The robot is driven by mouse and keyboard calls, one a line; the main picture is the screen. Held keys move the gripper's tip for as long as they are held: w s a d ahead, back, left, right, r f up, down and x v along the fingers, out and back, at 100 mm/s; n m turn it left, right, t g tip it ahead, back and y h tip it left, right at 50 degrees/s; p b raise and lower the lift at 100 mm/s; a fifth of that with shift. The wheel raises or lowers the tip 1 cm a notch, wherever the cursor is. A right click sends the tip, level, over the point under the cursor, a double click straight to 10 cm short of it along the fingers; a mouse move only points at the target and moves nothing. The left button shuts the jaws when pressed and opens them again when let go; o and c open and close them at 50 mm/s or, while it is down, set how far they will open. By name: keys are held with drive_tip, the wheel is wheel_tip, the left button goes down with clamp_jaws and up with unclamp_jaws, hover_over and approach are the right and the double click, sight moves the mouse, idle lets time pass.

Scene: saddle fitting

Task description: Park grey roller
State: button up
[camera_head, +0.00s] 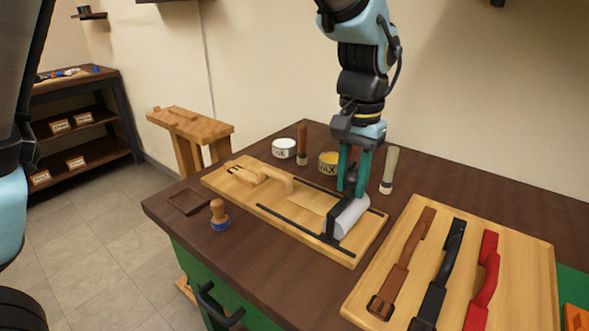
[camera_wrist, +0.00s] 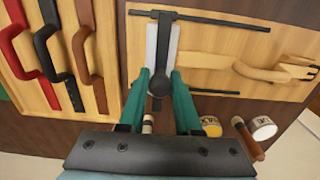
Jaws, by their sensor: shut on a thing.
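The grey roller (camera_head: 351,217) has a pale grey cylinder and a black frame with an upright black handle. It is at the right end of a light wooden board (camera_head: 222,183), between two thin black rails. Whether it touches the board I cannot tell. My gripper (camera_head: 352,183) points down with its teal fingers shut on the roller's handle. In the wrist view, the gripper (camera_wrist: 161,84) has a finger on each side of the round black handle top, and the roller (camera_wrist: 151,45) shows beyond it. The fingers hide part of the handle.
A wooden trowel-like tool (camera_head: 270,176) lies on the same board. A stamp (camera_head: 218,214) and dark square frame stand in front left. Two tins, one marked WAX (camera_head: 328,163), and upright handled tools stand behind. A board with brown, black and red straps (camera_head: 440,270) lies right.

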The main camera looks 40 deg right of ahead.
drive_tip(key=shift+s+d, duration=0.2)
drive_tip(key=shift+s, duration=0.55)
drive_tip(key=shift+s+d, duration=0.15)
drive_tip(key=shift+s, duration=0.6)
drive_tip(key=shift+o, duration=0.6)
drive_tip(key=shift+s+f, duration=0.1)
drive_tip(key=o, duration=0.7)
drive_tip(key=shift+o, duration=0.3)
drive_tip(key=shift+p, duration=0.3)
wheel_tip(320, 180, up, 6)
drive_tip(key=p, duration=0.5)
drive_tip(key=shift+w, duration=0.25)
